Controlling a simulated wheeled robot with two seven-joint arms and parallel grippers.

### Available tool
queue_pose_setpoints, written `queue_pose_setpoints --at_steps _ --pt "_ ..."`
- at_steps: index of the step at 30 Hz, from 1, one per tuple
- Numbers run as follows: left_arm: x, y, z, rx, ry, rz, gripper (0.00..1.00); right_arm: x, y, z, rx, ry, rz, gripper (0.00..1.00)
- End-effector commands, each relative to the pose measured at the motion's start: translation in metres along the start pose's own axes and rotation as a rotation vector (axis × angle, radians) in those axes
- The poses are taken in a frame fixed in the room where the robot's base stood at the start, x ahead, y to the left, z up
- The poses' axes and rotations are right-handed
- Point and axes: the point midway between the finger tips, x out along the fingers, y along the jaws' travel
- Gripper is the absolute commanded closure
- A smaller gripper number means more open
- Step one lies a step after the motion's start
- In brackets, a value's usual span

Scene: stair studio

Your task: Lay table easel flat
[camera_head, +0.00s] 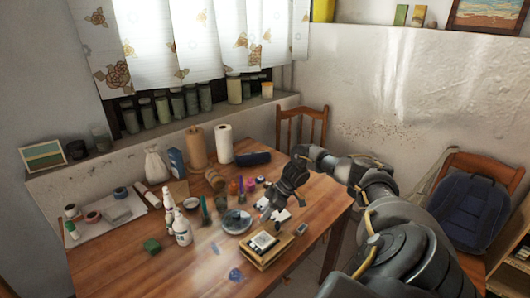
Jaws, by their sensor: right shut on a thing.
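The table easel (284,248) is a small light wooden frame with a dark-and-white panel on it, near the front right edge of the wooden table. It looks low and close to flat; its exact tilt is hard to tell. My right gripper (273,212) reaches in from the right, pointing down at the easel's far side. Its pale fingers are shut on the easel, though the contact itself is small and partly hidden by the gripper. My left gripper is not in view.
Paint jars and paper rolls (224,144) stand behind. A wooden chair (302,122) is at the far corner. The table's front left is mostly clear.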

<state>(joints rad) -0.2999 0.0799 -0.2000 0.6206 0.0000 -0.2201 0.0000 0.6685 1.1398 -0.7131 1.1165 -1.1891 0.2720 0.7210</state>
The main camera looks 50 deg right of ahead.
Motion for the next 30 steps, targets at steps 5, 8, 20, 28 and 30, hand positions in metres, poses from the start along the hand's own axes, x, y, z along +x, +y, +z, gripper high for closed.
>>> queue_pose_setpoints --at_steps 5,8,20,28,30 --pt "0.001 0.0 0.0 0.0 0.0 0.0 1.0 0.001 0.001 0.007 0.007 -0.014 0.005 0.72" --pt "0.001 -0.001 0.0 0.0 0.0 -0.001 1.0 0.001 0.001 0.005 0.006 -0.011 0.004 0.6" --pt "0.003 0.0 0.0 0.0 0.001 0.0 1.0 -0.01 0.002 0.003 0.003 -0.006 0.004 0.6" --pt "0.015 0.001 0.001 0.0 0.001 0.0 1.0 -0.061 0.003 0.004 0.003 -0.006 0.006 0.6" --pt "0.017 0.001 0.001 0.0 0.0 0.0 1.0 -0.074 0.003 0.004 0.004 -0.005 0.005 0.6"
